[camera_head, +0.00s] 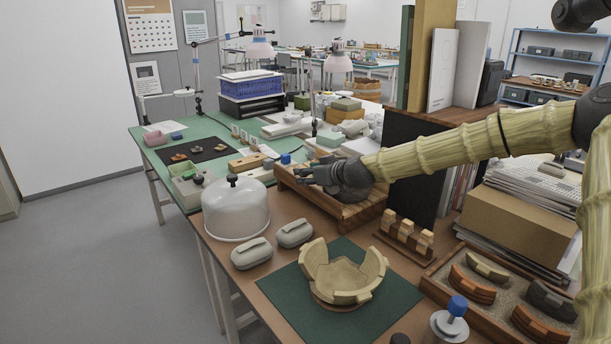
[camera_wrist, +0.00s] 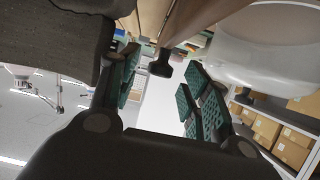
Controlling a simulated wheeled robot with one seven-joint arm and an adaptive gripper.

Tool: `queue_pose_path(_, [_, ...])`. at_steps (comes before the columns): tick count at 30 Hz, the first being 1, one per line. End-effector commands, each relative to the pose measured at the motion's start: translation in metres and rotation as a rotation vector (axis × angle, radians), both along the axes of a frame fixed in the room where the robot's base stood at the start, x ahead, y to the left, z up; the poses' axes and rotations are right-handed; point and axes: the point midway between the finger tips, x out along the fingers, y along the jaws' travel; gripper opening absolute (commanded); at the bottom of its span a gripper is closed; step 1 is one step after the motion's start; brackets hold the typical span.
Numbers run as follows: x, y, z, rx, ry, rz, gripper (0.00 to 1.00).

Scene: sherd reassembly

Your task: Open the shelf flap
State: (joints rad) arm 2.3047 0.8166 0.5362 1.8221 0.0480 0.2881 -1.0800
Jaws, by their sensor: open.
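A wooden shelf (camera_head: 455,118) stands at the back right of the near table, with a dark upright panel (camera_head: 408,150) on its left side. I cannot tell for sure whether this panel is the flap. My arm crosses in front of it. My gripper (camera_head: 303,172) is open, pointing left above a slatted wooden rack (camera_head: 345,212), apart from the panel. In the wrist view its green-padded fingers (camera_wrist: 160,95) are spread with nothing gripped. A dark knob-like piece (camera_wrist: 160,65) shows beyond and between them, below a brown board edge (camera_wrist: 190,18); I cannot tell what it belongs to.
A clear dome with a black knob (camera_head: 235,210) stands left of the rack. A pale partly assembled bowl (camera_head: 342,278) sits on a green mat (camera_head: 385,320). A sherd tray (camera_head: 440,290), wooden block stand (camera_head: 405,238) and cardboard box (camera_head: 515,225) lie at right. Floor at left is clear.

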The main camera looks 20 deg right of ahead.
Motion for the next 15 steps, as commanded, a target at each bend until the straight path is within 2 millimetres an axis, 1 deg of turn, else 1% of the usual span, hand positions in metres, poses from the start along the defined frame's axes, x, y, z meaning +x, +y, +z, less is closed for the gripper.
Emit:
queue_pose_path(4, [0.0037,0.0018,-0.0019,0.000,0.000,0.001,0.47])
queue_pose_path(12, [0.0043,0.0021,-0.0020,0.000,0.000,0.001,0.47])
queue_pose_path(14, [0.0043,0.0021,-0.0020,0.000,0.000,0.001,0.38])
queue_pose_path(15, [0.0043,0.0021,-0.0020,0.000,0.000,0.001,0.31])
